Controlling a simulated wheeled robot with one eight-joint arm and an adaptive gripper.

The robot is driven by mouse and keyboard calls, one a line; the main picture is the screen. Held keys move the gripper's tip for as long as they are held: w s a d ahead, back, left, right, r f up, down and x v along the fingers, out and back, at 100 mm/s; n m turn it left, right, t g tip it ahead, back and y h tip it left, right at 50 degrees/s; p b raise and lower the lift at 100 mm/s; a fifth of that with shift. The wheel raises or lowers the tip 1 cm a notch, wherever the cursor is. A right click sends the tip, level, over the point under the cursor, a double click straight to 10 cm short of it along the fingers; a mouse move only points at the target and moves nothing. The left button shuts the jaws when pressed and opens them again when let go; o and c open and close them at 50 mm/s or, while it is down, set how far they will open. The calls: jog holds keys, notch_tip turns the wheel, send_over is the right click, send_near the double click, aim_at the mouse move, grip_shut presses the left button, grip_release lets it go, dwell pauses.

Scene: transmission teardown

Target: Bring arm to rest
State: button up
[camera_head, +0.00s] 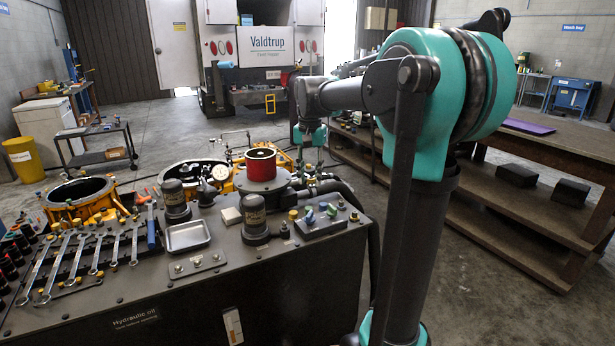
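My arm (405,150) rises in the right half of the head view, with a dark column and large teal joints. From its upper joint it reaches left and away from the camera. Its far end (309,136) bends down in teal and dark parts behind the right end of the hydraulic oil bench (190,297). My gripper is small and dark there, among the bench fittings. Its fingers cannot be made out, nor whether it holds anything.
The bench top carries several wrenches (95,252), a metal tray (187,236), dark cylinders and a red-topped ring part (261,165). A wooden table (560,150) stands right. Open floor (480,290) lies between. A Valdtrup machine (262,47) stands behind.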

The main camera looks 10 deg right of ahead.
jog(key=s+d+f+n+t, duration=0.2)
jog(key=s+f, duration=0.9)
jog(key=s+d+f+n+t, duration=0.2)
jog(key=s+f+n, duration=0.1)
jog(key=s+f, duration=0.8)
jog(key=shift+s+f+n, duration=0.15)
jog(key=shift+f+n, duration=0.15)
jog(key=shift+f, duration=0.4)
jog(key=shift+o, duration=0.6)
